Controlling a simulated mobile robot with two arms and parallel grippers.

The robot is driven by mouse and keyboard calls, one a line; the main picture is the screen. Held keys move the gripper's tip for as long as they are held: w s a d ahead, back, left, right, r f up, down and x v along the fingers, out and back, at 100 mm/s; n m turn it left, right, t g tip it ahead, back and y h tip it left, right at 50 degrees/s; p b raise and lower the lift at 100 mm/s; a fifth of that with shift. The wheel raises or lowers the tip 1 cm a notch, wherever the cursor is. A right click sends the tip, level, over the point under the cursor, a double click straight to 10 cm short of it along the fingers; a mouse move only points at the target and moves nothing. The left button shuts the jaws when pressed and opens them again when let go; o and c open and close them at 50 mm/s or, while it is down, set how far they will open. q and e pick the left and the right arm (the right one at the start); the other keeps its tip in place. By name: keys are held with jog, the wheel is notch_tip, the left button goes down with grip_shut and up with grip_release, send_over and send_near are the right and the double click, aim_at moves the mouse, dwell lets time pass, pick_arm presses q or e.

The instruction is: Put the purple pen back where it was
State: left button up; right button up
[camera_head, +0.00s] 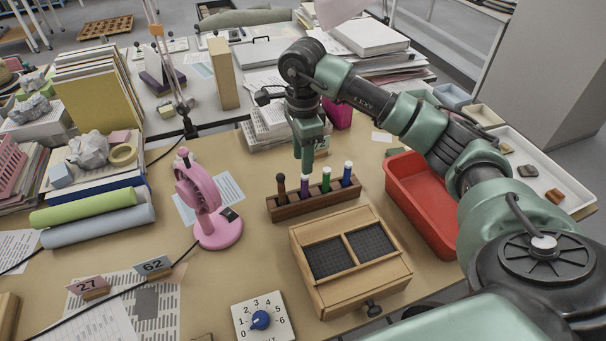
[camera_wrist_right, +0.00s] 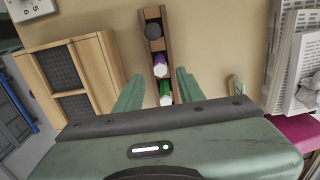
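The purple pen (camera_head: 305,184) stands upright in the dark wooden pen rack (camera_head: 315,205), between a dark brown pen (camera_head: 281,187) and a green pen (camera_head: 326,180). A blue pen (camera_head: 347,172) stands at the rack's right end. My right gripper (camera_head: 305,167) points down just over the purple pen. In the right wrist view its fingers (camera_wrist_right: 160,75) are apart, on either side of the rack, with the purple pen (camera_wrist_right: 160,66) and green pen (camera_wrist_right: 165,93) seen between them. Neither finger visibly touches a pen. The left gripper is out of view.
A wooden box with two dark mesh panels (camera_head: 335,229) is in front of the rack. A red tray (camera_head: 410,192) lies to the right, under my right arm. A pink fan (camera_head: 207,205) stands left. A dial card (camera_head: 262,320) lies near the front.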

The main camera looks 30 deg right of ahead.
jog(key=shift+r, duration=1.3)
